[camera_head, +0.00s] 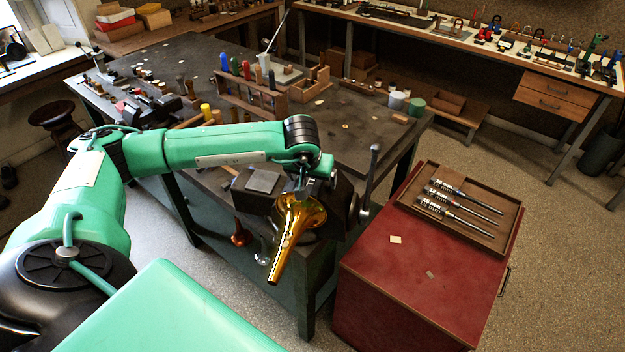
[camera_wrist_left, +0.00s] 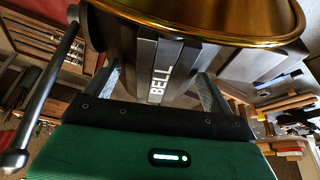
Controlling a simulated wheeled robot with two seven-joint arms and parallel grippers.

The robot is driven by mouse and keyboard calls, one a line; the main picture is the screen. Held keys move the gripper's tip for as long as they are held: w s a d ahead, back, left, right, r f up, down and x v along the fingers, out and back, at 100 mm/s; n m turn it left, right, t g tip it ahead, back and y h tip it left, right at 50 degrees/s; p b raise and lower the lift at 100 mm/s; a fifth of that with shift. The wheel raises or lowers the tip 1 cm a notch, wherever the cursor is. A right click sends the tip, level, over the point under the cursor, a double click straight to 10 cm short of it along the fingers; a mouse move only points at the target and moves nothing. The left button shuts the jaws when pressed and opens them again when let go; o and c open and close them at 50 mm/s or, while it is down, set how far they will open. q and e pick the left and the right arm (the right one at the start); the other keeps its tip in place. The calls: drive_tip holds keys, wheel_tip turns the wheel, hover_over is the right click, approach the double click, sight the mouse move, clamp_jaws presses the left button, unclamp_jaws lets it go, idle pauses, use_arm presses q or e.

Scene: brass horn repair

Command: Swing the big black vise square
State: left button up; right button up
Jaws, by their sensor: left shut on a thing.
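The big black vise (camera_head: 345,200) is mounted at the near right corner of the dark workbench, with a long grey handle (camera_head: 371,175) standing up at its right. My left gripper (camera_head: 309,186) is down at the vise, just behind a flared brass horn bell (camera_head: 297,222). In the left wrist view, the gripper (camera_wrist_left: 155,95) is shut on a dark block marked BELL, which looks like part of the vise. The brass rim (camera_wrist_left: 220,36) is close above it, and the vise handle (camera_wrist_left: 45,95) slants at the left. The arm and bell hide much of the vise. My right gripper is out of view.
A red cabinet (camera_head: 400,270) stands right of the vise, bearing a wooden tray (camera_head: 425,219) with several metal valve parts. A tool rack (camera_head: 245,98) and loose tools crowd the workbench (camera_head: 340,110) behind my arm. Open floor lies at the right.

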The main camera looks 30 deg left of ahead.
use_arm(q)
drive_tip(key=s+f+m+b, duration=0.1)
drive_tip(key=b, duration=0.1)
drive_tip(key=m+h+b, duration=0.1)
drive_tip(key=m+b, duration=0.1)
drive_tip(key=shift+s+a+f, duration=0.15)
drive_tip(key=shift+s+f, duration=0.25)
drive_tip(key=shift+c, duration=0.3)
drive_tip(key=shift+s+r+m+h+b, duration=0.25)
drive_tip(key=shift+m+h+b, duration=0.15)
drive_tip(key=shift+m+b, duration=0.25)
drive_tip(key=o, duration=1.2)
drive_tip(key=shift+o, duration=0.2)
drive_tip(key=shift+w+a+r, duration=0.1)
